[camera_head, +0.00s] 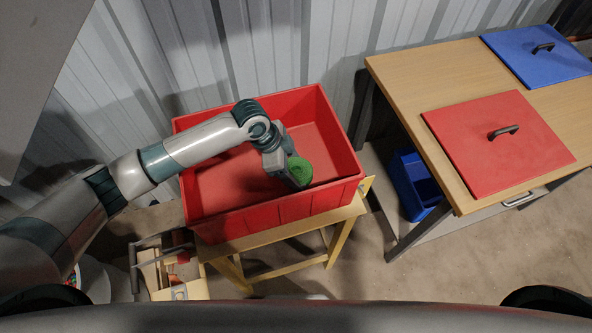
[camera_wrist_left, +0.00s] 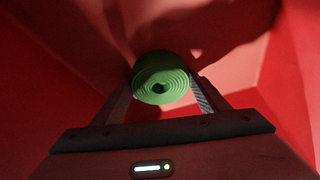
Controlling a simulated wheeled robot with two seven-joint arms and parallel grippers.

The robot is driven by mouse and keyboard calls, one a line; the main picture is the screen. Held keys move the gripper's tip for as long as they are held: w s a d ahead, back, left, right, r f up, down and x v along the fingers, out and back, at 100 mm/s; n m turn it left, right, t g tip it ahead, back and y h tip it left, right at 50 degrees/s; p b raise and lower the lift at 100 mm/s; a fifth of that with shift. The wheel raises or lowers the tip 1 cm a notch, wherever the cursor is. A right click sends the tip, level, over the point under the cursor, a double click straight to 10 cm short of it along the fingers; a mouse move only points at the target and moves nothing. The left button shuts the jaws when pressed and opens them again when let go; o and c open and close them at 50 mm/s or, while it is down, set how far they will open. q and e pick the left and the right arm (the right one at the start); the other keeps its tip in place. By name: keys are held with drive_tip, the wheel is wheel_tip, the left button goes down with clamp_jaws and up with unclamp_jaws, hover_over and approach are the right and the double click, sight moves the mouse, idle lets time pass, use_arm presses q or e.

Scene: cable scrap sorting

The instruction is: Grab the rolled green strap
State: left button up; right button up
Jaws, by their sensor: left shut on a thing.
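The rolled green strap (camera_head: 293,172) is a coil held at the end of my left arm, inside the red crate (camera_head: 235,219). In the left wrist view the strap (camera_wrist_left: 160,80) shows its spiral end between the two fingers. My left gripper (camera_head: 298,178) is shut on it. The strap hides the fingertips in the left wrist view, and I cannot tell whether it touches the crate floor. My right gripper is not in view.
The red crate stands on a yellow wooden stand (camera_head: 285,240), and its visible floor is bare. A wooden table (camera_head: 405,88) on the right has a red lid (camera_head: 480,150) and a blue lid (camera_head: 525,62). A blue bin (camera_head: 413,185) sits below it. A corrugated wall is behind.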

sight(293, 169)
use_arm(q)
drive_tip(key=shift+r, duration=0.1)
drive_tip(key=shift+r, duration=0.4)
wheel_tip(293, 169, up, 8)
drive_tip(key=b, duration=0.2)
drive_tip(key=shift+w+r+b, duration=0.1)
drive_tip(key=shift+b, duration=0.2)
drive_tip(key=shift+r, duration=0.45)
drive_tip(key=shift+a, duration=0.1)
